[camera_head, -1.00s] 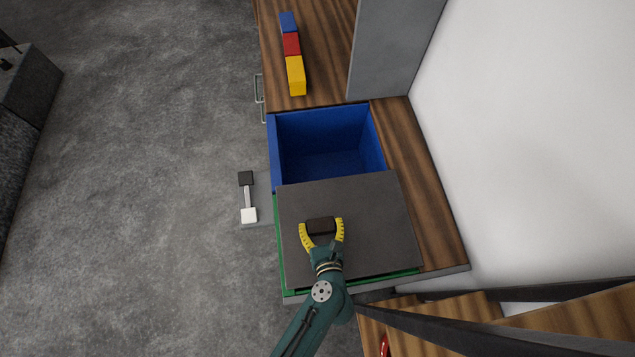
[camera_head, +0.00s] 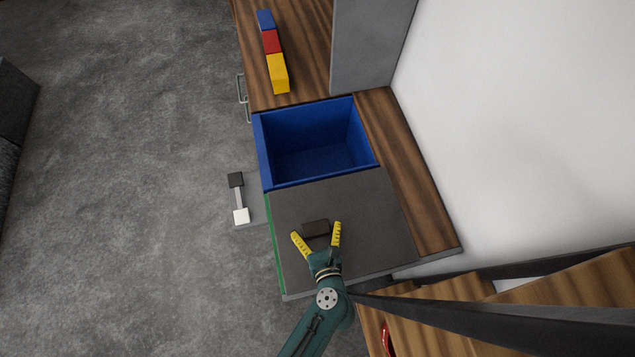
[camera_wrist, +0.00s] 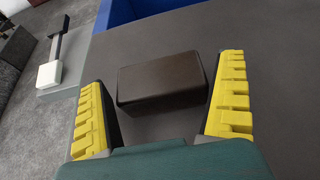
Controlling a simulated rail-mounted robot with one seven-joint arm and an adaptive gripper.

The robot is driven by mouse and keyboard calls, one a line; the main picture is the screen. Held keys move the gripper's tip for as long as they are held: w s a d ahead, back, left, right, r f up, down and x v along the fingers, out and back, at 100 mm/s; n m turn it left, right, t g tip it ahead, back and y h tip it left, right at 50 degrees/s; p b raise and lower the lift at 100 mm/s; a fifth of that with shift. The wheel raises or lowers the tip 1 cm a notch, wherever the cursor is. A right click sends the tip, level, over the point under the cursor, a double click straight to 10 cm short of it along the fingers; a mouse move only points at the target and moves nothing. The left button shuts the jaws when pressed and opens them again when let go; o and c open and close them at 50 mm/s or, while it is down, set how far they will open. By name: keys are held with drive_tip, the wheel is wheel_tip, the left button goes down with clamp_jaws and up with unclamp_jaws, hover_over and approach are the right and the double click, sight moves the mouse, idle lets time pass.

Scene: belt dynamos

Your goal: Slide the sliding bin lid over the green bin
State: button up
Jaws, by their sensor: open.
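The sliding bin lid (camera_head: 372,215) is a flat dark grey panel. It lies over the green bin (camera_head: 273,240), of which only a green strip along the left side shows in the head view. A dark brown block handle (camera_head: 316,228) stands on the lid; it also shows in the wrist view (camera_wrist: 162,82). My gripper (camera_head: 316,234) is open, its yellow fingers spread just behind and to either side of the handle. In the wrist view neither finger touches the handle. The blue bin (camera_head: 318,160) beyond the lid is uncovered and looks empty.
Blue, red and yellow blocks (camera_head: 278,75) lie in a row on the wooden counter (camera_head: 405,165). A grey box with a black-and-white-ended lever (camera_head: 239,198) stands left of the bins. A grey upright panel (camera_head: 367,45) rises at the back. A wooden shelf (camera_head: 560,285) is at lower right.

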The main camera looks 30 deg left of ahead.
drive_tip(key=v, duration=1.2)
